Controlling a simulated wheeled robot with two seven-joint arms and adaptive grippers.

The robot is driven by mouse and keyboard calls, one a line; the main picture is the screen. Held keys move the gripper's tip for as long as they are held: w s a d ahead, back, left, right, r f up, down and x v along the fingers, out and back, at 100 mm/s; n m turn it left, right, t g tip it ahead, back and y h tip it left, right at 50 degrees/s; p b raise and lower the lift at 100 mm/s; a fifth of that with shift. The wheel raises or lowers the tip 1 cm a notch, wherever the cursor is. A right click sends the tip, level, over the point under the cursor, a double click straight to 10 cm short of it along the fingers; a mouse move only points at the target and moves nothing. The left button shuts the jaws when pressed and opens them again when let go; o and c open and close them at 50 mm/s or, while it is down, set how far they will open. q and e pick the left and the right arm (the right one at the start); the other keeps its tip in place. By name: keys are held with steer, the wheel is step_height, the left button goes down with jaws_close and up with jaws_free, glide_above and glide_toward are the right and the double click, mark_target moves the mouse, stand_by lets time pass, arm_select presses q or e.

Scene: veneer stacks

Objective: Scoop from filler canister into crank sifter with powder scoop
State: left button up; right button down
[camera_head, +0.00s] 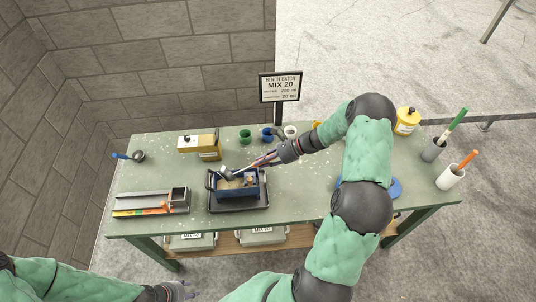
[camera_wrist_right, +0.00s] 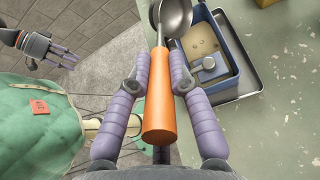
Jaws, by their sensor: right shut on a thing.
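My right gripper (camera_wrist_right: 160,75) is shut on the orange handle of the powder scoop (camera_wrist_right: 158,105). The scoop's metal bowl (camera_wrist_right: 176,16) is at the top of the wrist view, beside the blue box's left edge there. The blue box (camera_head: 238,192) stands in a dark tray; tan powder and a grey block show inside it in the wrist view (camera_wrist_right: 208,67). In the head view my right gripper (camera_head: 262,161) is over the box's upper right side. I cannot tell which vessel is the filler canister or the crank sifter. My left gripper (camera_head: 185,290) is open and empty, off the table's front edge.
A yellow box (camera_head: 200,146), green and blue cups (camera_head: 245,136) and a sign (camera_head: 280,88) stand at the back. A yellow tub (camera_head: 407,121) and white cup (camera_head: 450,177) are right. A grey rack (camera_head: 150,201) is left.

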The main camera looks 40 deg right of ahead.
steer(key=s+a+r+n+h+b, duration=0.1)
steer(key=a+n+h+b, duration=0.1)
steer(key=a+h, duration=0.4)
steer(key=s+a+r+n+t+h+b, duration=0.1)
steer(key=s+a+r+n+h+b, duration=0.1)
steer(key=a+h, duration=0.4)
steer(key=shift+a+r+n+h+b, duration=0.3)
steer(key=shift+a+n+b, duration=0.25)
steer(key=shift+a, duration=1.8)
steer(key=shift+f, duration=0.1)
